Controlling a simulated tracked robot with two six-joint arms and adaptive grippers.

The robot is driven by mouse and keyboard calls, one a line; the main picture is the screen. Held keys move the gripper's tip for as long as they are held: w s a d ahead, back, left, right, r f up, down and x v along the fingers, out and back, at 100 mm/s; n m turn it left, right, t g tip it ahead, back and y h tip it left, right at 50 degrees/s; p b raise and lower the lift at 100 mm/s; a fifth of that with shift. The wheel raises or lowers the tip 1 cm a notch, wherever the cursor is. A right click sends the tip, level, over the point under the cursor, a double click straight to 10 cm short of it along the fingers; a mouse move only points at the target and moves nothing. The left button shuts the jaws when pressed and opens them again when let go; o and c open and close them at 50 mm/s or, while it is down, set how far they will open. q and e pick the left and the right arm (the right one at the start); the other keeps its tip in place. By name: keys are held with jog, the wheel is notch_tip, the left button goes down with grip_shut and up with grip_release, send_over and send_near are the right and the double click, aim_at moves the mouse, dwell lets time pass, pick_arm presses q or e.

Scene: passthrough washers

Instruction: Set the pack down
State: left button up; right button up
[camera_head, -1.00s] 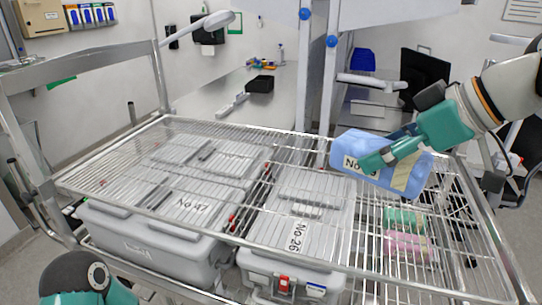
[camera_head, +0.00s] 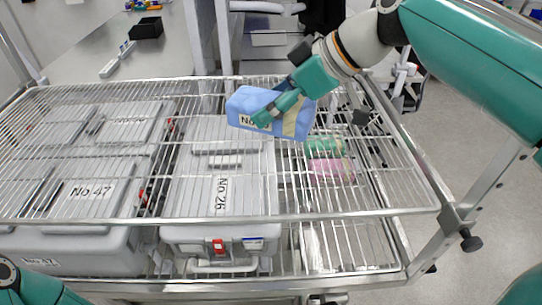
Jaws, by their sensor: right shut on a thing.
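The pack (camera_head: 243,103) is a blue wrapped bundle with a white number label and a pale strip. My right gripper (camera_head: 273,110) is shut on it and holds it over the back part of the wire rack (camera_head: 290,215), tilted a little. The gripper and its teal finger cover part of the label. Whether the pack touches the wires cannot be told. My left gripper is out of view; only a part of my left arm shows at the bottom left.
Grey lidded boxes marked No 47 (camera_head: 118,190) and No 26 (camera_head: 245,195) sit beneath the wires. A green pack (camera_head: 322,147) and a pink pack (camera_head: 332,170) lie lower at the right. The rack's top looks clear. A bench with a black bin (camera_head: 146,28) stands behind.

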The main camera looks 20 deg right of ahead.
notch_tip(320, 180, down, 12)
jog(key=shift+r, duration=0.2)
jog(key=shift+s, duration=0.1)
jog(key=o, duration=1.1)
jog(key=shift+f+b, duration=0.15)
jog(key=shift+b, duration=0.15)
jog(key=shift+c, duration=0.2)
jog(key=o, duration=0.4)
jog(key=shift+o, duration=0.2)
jog(key=shift+r, duration=0.25)
jog(key=v, duration=1.1)
jog(key=shift+s+d+r+b, duration=0.2)
jog(key=shift+s+r+b, duration=0.05)
jog(key=shift+b, duration=0.2)
